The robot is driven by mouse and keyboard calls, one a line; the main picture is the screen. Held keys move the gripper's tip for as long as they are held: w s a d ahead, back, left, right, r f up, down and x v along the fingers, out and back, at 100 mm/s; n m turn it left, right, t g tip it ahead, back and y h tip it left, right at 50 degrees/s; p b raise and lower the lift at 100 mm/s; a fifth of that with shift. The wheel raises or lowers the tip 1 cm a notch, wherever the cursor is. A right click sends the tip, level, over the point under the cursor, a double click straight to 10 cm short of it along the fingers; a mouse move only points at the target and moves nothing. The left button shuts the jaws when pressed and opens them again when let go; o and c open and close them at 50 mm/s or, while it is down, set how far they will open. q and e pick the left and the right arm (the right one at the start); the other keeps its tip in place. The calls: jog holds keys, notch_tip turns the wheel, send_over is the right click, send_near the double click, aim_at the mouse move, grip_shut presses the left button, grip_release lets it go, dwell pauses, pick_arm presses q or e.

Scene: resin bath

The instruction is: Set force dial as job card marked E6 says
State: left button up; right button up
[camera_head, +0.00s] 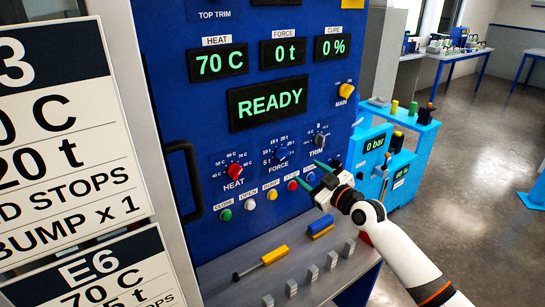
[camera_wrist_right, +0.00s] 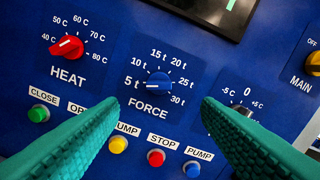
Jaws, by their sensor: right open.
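The blue force dial (camera_head: 280,153) is on the blue press panel, between the heat and trim dials. In the right wrist view the force dial (camera_wrist_right: 158,86) has its white mark lying nearly level, its left end toward 5 t. The job card marked E6 (camera_head: 100,275) is at the lower left. It reads 70 C, with a line ending in "5 t" cut by the picture edge; any leading digit is unclear. My right gripper (camera_head: 312,174) is open and empty, its teal fingers (camera_wrist_right: 160,103) spread below and either side of the force dial. My left gripper is not in view.
The red heat dial (camera_head: 235,171) and the trim dial (camera_head: 320,141) flank the force dial. A row of coloured buttons (camera_head: 248,205) lies below. Displays show 70 C, 0 t, 0 % and READY (camera_head: 268,103). A yellow-handled tool (camera_head: 275,255) lies on the shelf.

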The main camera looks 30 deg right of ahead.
aim_at(285, 156)
jog(key=w, duration=0.3)
jog(key=w+p, duration=0.1)
jog(key=w, duration=0.2)
jog(key=w+a, duration=0.1)
jog(key=w, duration=0.2)
jog(key=shift+w+r, duration=0.1)
jog(key=shift+w, duration=1.05)
jog(key=c, duration=1)
